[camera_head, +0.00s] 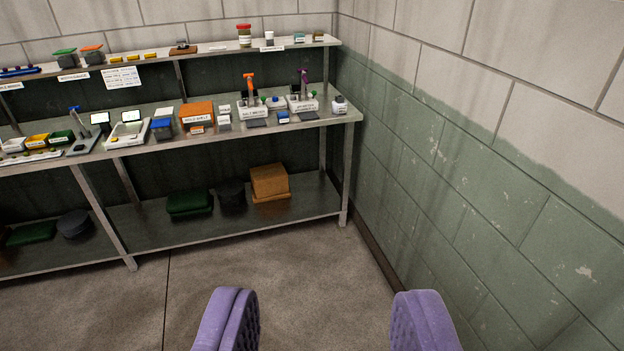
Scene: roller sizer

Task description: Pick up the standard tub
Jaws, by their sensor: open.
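My gripper (325,296) shows at the bottom of the view with its two purple fingers wide apart. Nothing is between them, and they are well short of the bench. I cannot tell for sure which container is the standard tub, as the labels are too small to read. On the upper shelf stand a red-lidded tub (244,36), a small white-topped jar (269,38), a small teal-marked tub (299,38) and a small dark tub (317,37). Further left are a green-lidded tub (65,58) and an orange-lidded tub (92,54).
The bench top (345,117) holds an orange box (196,113), a blue tub (162,128) and two stands with upright tools. The lower shelf (150,231) holds a cardboard box (269,181) and dark bins. A block wall (480,180) closes the right side. The floor ahead is clear.

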